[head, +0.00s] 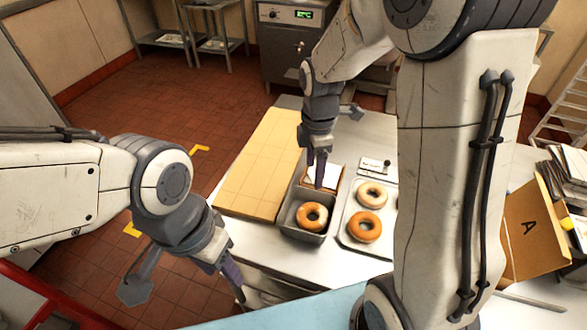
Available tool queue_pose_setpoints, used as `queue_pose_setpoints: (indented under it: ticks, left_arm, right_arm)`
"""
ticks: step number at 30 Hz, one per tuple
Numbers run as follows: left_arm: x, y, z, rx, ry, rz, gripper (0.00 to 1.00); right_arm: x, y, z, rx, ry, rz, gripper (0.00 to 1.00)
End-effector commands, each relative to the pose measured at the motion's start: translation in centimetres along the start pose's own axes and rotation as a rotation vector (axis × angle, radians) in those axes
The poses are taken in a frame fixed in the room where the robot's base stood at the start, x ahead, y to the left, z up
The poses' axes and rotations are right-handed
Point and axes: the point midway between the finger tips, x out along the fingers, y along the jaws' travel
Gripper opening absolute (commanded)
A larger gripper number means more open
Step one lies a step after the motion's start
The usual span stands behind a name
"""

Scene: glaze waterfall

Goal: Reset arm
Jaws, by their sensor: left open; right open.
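My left gripper (236,284) hangs low beside the table's (262,262) front left edge, empty, its purple fingers pointing down. My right gripper (316,172) points down over the back of a grey metal bin (292,229) and is open; I see nothing held in it. A ring doughnut (300,217) lies in the front of the bin. Behind it, a white, brown-edged piece (331,176) shows partly behind the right fingers. To the right, a light tray (350,243) holds a white-topped doughnut (382,195) and a browner doughnut (364,238).
A tan tiled board (258,165) lies left of the bin. A small white card (374,166) stands behind the tray. A cardboard box marked A (520,215) and stacked papers (566,175) are at right. My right arm hides part of the tabletop.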

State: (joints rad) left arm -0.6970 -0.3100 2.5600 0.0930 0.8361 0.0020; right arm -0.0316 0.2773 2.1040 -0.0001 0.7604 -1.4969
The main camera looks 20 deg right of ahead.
Motion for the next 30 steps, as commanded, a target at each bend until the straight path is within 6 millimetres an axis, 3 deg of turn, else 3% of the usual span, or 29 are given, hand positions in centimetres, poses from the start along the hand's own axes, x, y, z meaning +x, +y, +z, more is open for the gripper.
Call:
queue_pose_setpoints:
  ticks: [5, 8, 11, 15, 18, 24, 30]
  left_arm:
    - [0.0, 0.0, 0.0, 0.0, 0.0, 0.0, 0.5]
    - [0.2, 0.0, 0.0, 0.0, 0.0, 0.0, 0.5]
    - [0.6, 0.0, 0.0, 0.0, 0.0, 0.0, 0.5]
    - [1.2, -0.1, 0.1, 0.0, 0.0, 0.0, 0.5]
    - [1.6, -0.1, 0.1, 0.001, 0.0, 0.0, 0.5]
    - [2.0, -0.1, 0.1, 0.001, 0.0, 0.0, 0.5]
    - [2.1, -0.1, 0.1, 0.001, 0.0, 0.0, 0.5]
  right_arm:
    - [-0.1, -0.1, -0.2, 0.005, 0.001, 0.001, 0.74]
    - [-0.5, -1.2, -1.7, 0.05, 0.005, 0.005, 0.74]
    - [-1.4, -3.6, -4.5, 0.156, 0.017, 0.011, 0.74]
    - [-2.5, -9.1, -8.6, 0.374, 0.042, 0.01, 0.74]
    - [-3.0, -13.3, -10.5, 0.536, 0.06, 0.0, 0.74]
    - [-3.0, -19.5, -11.7, 0.787, 0.079, -0.029, 0.74]
    - [-2.8, -21.6, -11.7, 0.886, 0.082, -0.043, 0.74]
